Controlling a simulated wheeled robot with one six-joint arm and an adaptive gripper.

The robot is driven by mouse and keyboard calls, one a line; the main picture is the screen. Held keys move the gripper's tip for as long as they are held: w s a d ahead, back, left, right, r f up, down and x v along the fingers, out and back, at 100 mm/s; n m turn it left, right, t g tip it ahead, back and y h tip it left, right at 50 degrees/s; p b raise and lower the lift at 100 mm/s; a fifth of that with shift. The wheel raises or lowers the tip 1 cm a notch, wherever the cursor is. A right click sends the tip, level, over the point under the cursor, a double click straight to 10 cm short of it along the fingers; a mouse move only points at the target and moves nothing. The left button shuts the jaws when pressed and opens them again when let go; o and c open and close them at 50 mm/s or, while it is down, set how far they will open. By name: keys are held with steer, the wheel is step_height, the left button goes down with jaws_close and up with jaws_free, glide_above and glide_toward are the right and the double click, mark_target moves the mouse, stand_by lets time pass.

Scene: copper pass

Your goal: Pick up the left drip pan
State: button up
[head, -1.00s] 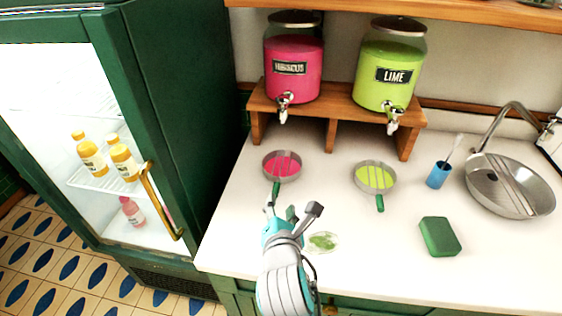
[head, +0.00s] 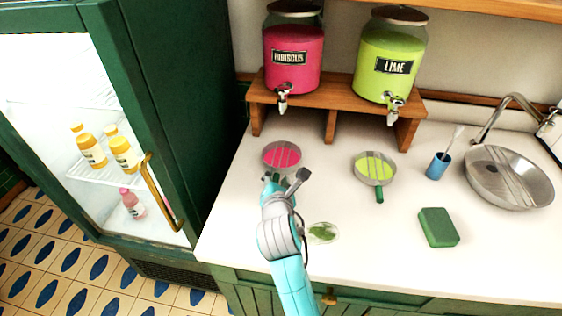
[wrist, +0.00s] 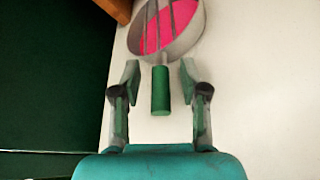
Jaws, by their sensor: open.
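The left drip pan (head: 281,155) is a small round grey pan with pink liquid under bars. It sits on the white counter below the hibiscus dispenser. In the wrist view its pan (wrist: 168,28) is at the top and its green handle (wrist: 160,90) points toward me. My gripper (wrist: 160,82) is open, with one finger on each side of the handle and a gap to each. In the head view my gripper (head: 285,178) covers most of that handle. The right drip pan (head: 374,168), with lime-green liquid and a green handle, sits to the right.
Hibiscus (head: 292,58) and lime (head: 391,65) dispensers stand on a wooden stand (head: 331,113) behind the pans. A small dish of green leaves (head: 322,232), green sponge (head: 438,227), blue cup (head: 438,166) and sink (head: 508,182) are rightward. The green fridge (head: 185,100) stands left.

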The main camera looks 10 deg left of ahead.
jaws_close()
stand_by(0.5)
